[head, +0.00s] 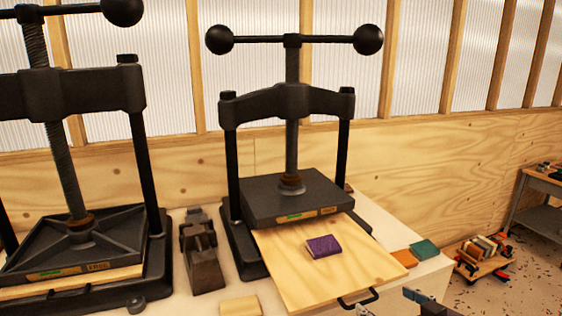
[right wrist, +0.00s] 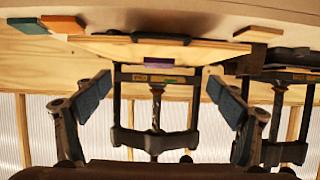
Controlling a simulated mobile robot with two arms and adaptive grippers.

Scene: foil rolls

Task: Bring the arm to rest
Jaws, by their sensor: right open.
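My right gripper (head: 391,302) shows only in part at the bottom right edge of the head view, in front of the pull-out wooden board. In the right wrist view, which looks upside down, its two blue-padded fingers (right wrist: 159,97) stand wide apart with nothing between them. The wooden board (head: 300,275) sticks out from the middle press (head: 293,195), and a purple block (head: 323,246) lies on it. The purple block is partly visible in the right wrist view (right wrist: 158,62). My left gripper is not in either view.
A second black press (head: 75,240) stands at the left. A dark metal tool (head: 202,255) sits between the presses. A tan block (head: 241,306), an orange block (head: 404,257) and a teal block (head: 425,249) lie on the white table. A loaded low cart (head: 484,262) stands on the floor at right.

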